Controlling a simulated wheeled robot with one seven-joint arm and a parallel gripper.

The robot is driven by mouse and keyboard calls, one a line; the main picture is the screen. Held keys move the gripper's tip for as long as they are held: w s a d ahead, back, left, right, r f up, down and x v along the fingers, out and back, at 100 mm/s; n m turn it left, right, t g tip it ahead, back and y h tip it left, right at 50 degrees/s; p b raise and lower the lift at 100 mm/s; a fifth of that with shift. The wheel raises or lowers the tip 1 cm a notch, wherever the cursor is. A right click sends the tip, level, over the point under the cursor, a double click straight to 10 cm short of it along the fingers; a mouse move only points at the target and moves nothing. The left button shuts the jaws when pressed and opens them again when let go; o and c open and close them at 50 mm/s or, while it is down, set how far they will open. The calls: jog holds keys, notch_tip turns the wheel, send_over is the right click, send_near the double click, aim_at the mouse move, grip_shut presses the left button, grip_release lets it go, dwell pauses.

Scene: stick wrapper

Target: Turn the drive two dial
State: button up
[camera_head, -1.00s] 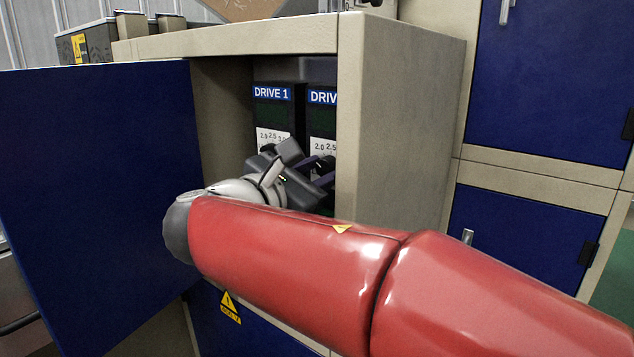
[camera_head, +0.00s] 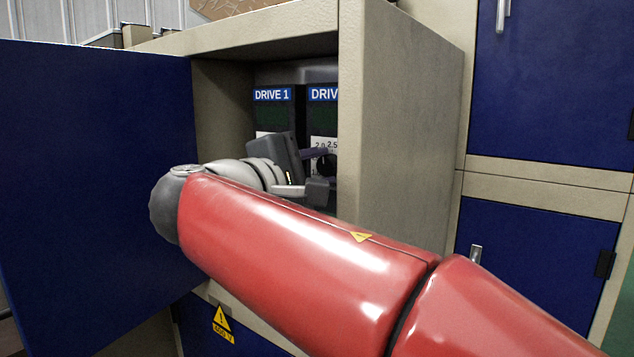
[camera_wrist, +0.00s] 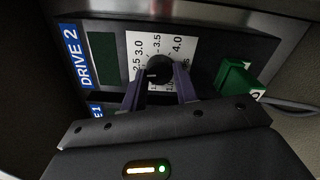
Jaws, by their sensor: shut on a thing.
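The drive two dial is a black round knob (camera_wrist: 155,70) on a white scale marked with numbers, in the wrist view. In the head view the dial (camera_head: 326,163) shows partly, inside the cabinet. My gripper (camera_wrist: 157,82) is shut on the dial, one purple finger on each side of it. In the head view my gripper (camera_head: 318,158) reaches into the cabinet, and the lower part of drive two is hidden by it and the cabinet wall.
Drive one (camera_head: 272,96) stands left of drive two. The open blue door (camera_head: 95,190) is left of my arm, and the cabinet's side wall (camera_head: 400,130) is close on the right.

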jog(key=shift+m+b, duration=0.35)
jog(key=shift+m, duration=0.25)
jog(key=o, duration=1)
jog(key=shift+c, duration=0.2)
jog(key=v, duration=0.7)
jog(key=shift+s+a, duration=0.25)
jog(key=shift+s, duration=0.05)
jog(key=shift+s, duration=0.1)
